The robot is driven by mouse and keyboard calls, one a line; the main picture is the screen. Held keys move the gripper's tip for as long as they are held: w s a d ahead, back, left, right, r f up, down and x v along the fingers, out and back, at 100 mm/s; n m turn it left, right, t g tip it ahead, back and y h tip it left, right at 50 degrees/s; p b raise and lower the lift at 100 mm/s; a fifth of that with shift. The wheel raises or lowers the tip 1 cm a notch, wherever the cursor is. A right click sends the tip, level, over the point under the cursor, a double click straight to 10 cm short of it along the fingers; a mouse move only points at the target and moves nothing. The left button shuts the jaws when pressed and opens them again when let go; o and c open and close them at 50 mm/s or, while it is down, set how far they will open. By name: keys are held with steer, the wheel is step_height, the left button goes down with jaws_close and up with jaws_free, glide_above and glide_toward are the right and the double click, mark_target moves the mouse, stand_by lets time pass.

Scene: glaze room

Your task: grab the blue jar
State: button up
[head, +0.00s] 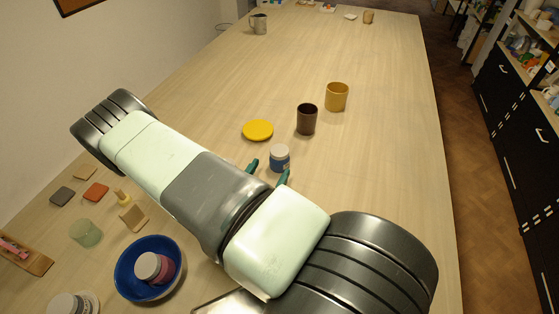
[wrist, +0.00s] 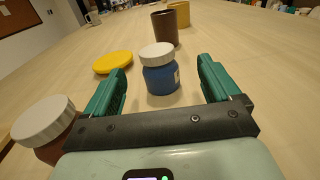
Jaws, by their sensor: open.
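The blue jar (head: 279,161) with a white lid stands upright on the table, just past the tips of my gripper (head: 269,171) in the head view. In the wrist view the blue jar (wrist: 160,78) sits ahead, between the lines of the two green fingers. My gripper (wrist: 163,86) is open and empty, with a finger on each side of the jar and a visible gap to each. Whether the jar is partly within the fingertips is hard to tell.
A yellow disc (head: 258,130), a dark brown cup (head: 307,119) and a tan cup (head: 337,96) stand beyond the jar. A white-lidded brown jar (wrist: 46,128) is close at the left of my gripper. A blue bowl (head: 122,272) holds another jar. The table's right side is clear.

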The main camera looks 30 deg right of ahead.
mark_target(281, 148)
steer(key=shift+w+d+f, duration=0.15)
steer(key=shift+d+f, duration=0.05)
steer(key=shift+f, duration=0.15)
steer(key=x, duration=0.4)
steer(key=shift+w+d, duration=0.2)
steer(key=x, duration=0.5)
steer(key=shift+w+d+f, duration=0.1)
steer(key=shift+w+f, duration=0.25)
steer(key=shift+w, duration=0.15)
steer(key=c, duration=1.3)
